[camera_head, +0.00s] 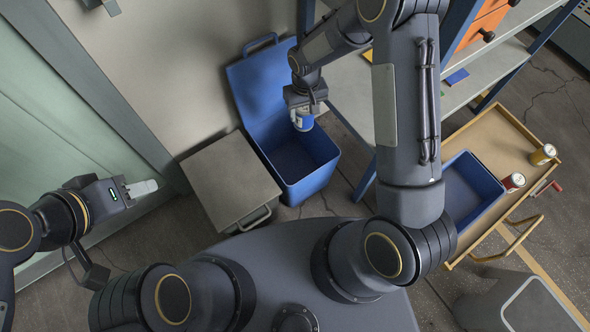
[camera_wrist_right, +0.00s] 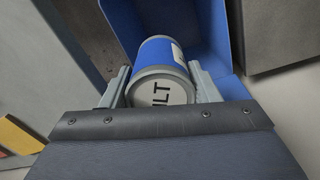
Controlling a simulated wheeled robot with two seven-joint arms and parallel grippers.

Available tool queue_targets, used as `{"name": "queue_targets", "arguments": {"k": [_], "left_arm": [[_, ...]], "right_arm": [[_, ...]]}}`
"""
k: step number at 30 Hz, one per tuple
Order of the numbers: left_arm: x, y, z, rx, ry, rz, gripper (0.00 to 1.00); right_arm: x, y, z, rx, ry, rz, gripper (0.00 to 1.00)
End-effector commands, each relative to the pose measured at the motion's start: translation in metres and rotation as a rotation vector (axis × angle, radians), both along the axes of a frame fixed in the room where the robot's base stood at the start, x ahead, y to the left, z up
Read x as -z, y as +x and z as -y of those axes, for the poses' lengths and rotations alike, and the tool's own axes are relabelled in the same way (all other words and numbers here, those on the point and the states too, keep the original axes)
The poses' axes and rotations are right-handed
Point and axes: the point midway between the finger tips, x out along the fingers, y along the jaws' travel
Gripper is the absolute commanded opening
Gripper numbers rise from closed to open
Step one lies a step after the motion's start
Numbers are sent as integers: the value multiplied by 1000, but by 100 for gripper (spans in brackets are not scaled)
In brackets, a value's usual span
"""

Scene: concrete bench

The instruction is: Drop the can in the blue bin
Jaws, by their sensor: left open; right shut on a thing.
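The can (camera_head: 303,122), blue and white, is in my right gripper (camera_head: 303,112), which is shut on it above the blue bin. In the right wrist view the can (camera_wrist_right: 160,75) lies between the two fingers (camera_wrist_right: 160,90), its pale end with dark letters facing the camera. The blue bin (camera_head: 300,187) stands open on the floor with its lid raised against the wall; it also shows behind the can in the right wrist view (camera_wrist_right: 205,30). My left gripper (camera_head: 141,188) is at the far left, away from the bin, open and empty.
A grey closed bin (camera_head: 230,178) stands left of the blue bin. At right, a wooden cart (camera_head: 490,140) carries a blue tray (camera_head: 470,190), a red-and-white can (camera_head: 513,182) and a yellow can (camera_head: 543,154). A shelf (camera_head: 480,85) stands behind my right arm.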

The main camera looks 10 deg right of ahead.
Motion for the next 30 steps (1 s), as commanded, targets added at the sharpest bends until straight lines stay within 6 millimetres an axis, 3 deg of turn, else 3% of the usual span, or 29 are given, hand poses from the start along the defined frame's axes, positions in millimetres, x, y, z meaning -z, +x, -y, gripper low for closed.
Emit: {"name": "queue_targets", "arguments": {"k": [1,6,19,30], "left_arm": [[28,0,0,0,0,0,41],[61,0,0,0,0,0,41],[83,0,0,0,0,0,41],[115,0,0,0,0,0,41]], "right_arm": [[21,5,-3,-3,1,5,19],[38,15,-9,-13,3,3,19],[52,20,-13,-18,5,0,19],[94,20,-13,-18,5,0,19]]}}
